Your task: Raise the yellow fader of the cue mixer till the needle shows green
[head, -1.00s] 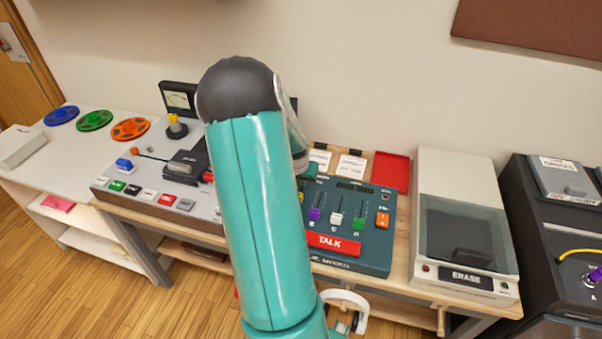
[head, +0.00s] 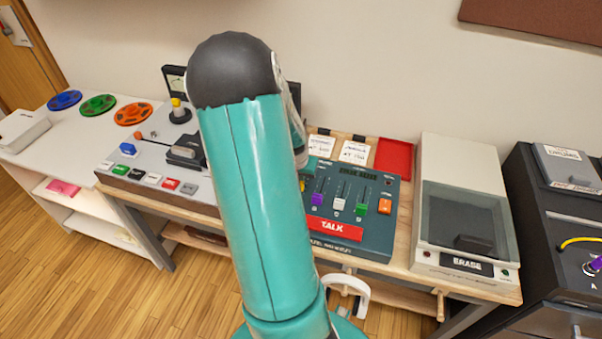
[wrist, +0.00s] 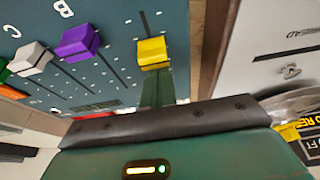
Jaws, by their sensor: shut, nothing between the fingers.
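The cue mixer (head: 345,240) is a dark teal panel with a red TALK bar, right of my arm in the head view. Its yellow fader (wrist: 152,52) shows in the wrist view, beside the purple fader (wrist: 78,41). My gripper (wrist: 160,82) is shut and empty, its narrow tips close to the near side of the yellow fader cap; I cannot tell whether they touch. In the head view my arm hides the gripper and most of the mixer's left end. A meter (head: 175,79) stands at the wall, partly covered by my arm; its needle is not readable.
White (head: 339,204) and green (head: 361,209) faders stand right of the purple one. A grey tape machine (head: 160,160) is left, an ERASE unit (head: 464,205) right. A red tray (head: 393,155) and paper cards (head: 354,152) lie behind the mixer.

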